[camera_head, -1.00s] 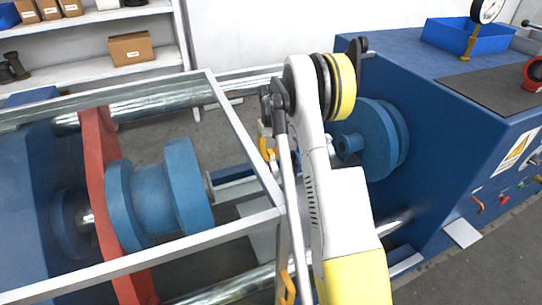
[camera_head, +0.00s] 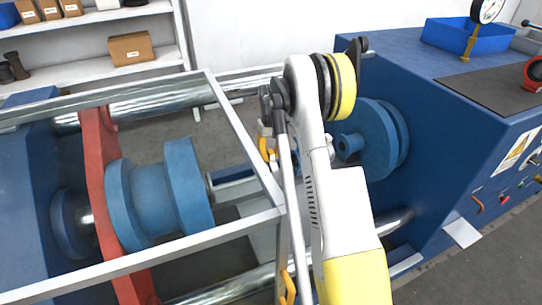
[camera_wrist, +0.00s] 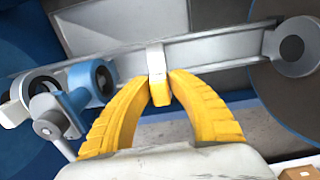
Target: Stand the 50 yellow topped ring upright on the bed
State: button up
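In the wrist view my gripper (camera_wrist: 158,82) has its two yellow fingers brought together around a narrow pale piece with a yellow end (camera_wrist: 159,92). This looks like the yellow topped ring seen edge-on; its size marking cannot be read. Behind it runs a light grey bar-like surface (camera_wrist: 210,50), perhaps part of the bed; whether the ring touches it I cannot tell. In the head view my arm hides most of the gripper and the ring. A pale part of the bed (camera_head: 258,237) shows between the rails.
In the wrist view a blue fitting (camera_wrist: 88,82) and a grey round part (camera_wrist: 55,118) are close at left, and a large disc with a grey hub (camera_wrist: 292,48) at right. The head view shows a metal guard frame (camera_head: 240,130), blue flanges (camera_head: 160,195) and a blue cabinet (camera_head: 440,150).

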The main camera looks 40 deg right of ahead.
jog(key=o, duration=0.6)
notch_tip(320, 180, up, 12)
jog(key=shift+r, duration=0.1)
jog(key=shift+s, duration=0.1)
dwell(0.6)
